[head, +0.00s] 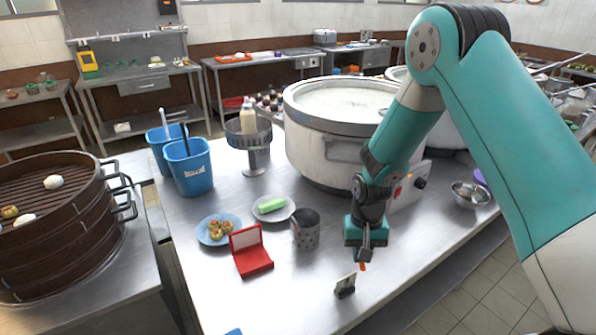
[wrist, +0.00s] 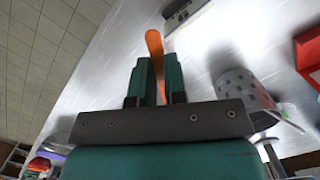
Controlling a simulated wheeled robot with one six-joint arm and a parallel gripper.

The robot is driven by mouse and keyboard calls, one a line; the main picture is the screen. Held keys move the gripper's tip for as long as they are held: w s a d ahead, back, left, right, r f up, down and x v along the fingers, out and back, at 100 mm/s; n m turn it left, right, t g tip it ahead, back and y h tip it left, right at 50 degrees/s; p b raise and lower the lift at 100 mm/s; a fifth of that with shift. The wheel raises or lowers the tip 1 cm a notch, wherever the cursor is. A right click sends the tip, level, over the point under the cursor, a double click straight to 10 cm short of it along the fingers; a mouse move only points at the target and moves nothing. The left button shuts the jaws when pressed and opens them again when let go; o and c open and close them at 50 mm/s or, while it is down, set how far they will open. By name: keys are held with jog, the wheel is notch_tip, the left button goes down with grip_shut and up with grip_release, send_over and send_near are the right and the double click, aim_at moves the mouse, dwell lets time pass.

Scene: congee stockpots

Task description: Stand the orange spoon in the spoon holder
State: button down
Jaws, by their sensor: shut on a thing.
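The orange spoon shows in the wrist view (wrist: 155,48) as an orange strip standing out between the fingers of my gripper (wrist: 158,82). In the head view only a small orange tip of the spoon (head: 362,266) shows below my gripper (head: 364,256), above the table. My gripper is shut on the spoon. The likely spoon holder is a perforated grey metal cup (head: 305,229), upright on the table to the left of my gripper. It also shows in the wrist view (wrist: 240,88) at the right, apart from my gripper. Its inside is mostly hidden.
A small dark stand (head: 345,286) is on the table just below-left of my gripper. A red open box (head: 252,262), a blue plate with food (head: 203,236) and a plate with a green block (head: 287,211) lie left of the cup. A large stockpot (head: 325,155) stands behind.

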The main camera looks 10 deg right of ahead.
jog(key=w+a+r+m+t+y+b, duration=0.1)
jog(key=w+a+r+m+y+b, duration=0.15)
jog(key=w+m+y, duration=0.4)
jog(key=w+a+r+m+t+y+b, duration=0.2)
jog(key=w+a+m+y+b, duration=0.15)
jog(key=m, duration=0.65)
jog(key=w+a+r+m+t+h+b, duration=0.1)
jog(key=w+r+m+t+h+b, duration=0.3)
jog(key=r+m+t+b, duration=0.4)
jog(key=w+m+t, duration=0.1)
jog(key=m+t, duration=0.3)
jog(key=t, duration=0.4)
jog(key=shift+w+r+h, duration=0.35)
jog(key=shift+h, duration=0.05)
jog(key=shift+f+m+b, duration=0.15)
jog(key=shift+m+b, duration=0.1)
jog(key=shift+b, duration=0.15)
notch_tip(320, 180, down, 9)
jog(key=b, duration=0.7)
jog(key=shift+s, duration=0.1)
